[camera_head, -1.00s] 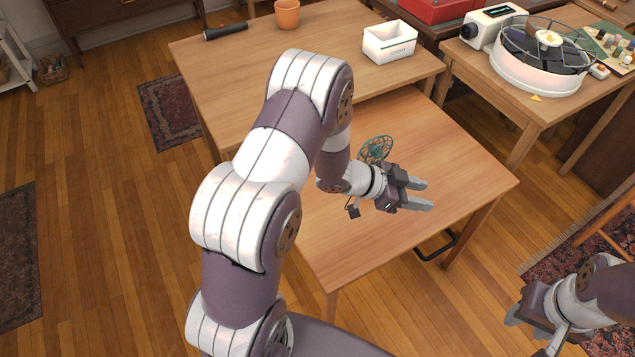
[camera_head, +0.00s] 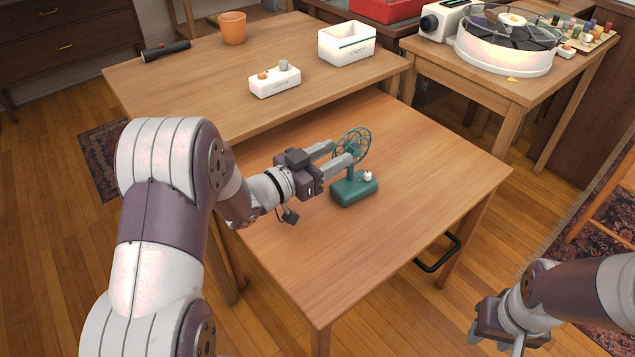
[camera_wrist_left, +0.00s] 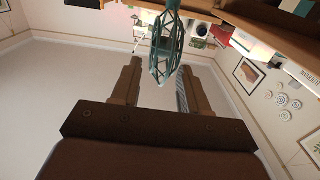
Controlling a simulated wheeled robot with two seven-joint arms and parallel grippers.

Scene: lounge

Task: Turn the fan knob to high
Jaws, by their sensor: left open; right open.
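A small teal fan (camera_head: 355,185) stands upright on the lower front table, with a round wire cage on a post and a white knob (camera_head: 367,176) on top of its base. My left gripper (camera_head: 340,153) is open, with its fingers pointing right toward the fan's post and cage, above the table. In the left wrist view the fan cage (camera_wrist_left: 166,50) shows edge-on, between and beyond the fingertips. I cannot tell whether the fingers touch it. The knob's setting is too small to read. My right gripper (camera_head: 495,340) is open and empty at the bottom right, away from the fan.
The front table (camera_head: 420,160) is otherwise clear. The higher table behind (camera_head: 200,95) holds a white box with knobs (camera_head: 275,82), a white bin (camera_head: 347,42), an orange pot (camera_head: 233,28) and a dark cylinder (camera_head: 167,50). A black handle (camera_head: 440,256) sticks out at the front table's right side.

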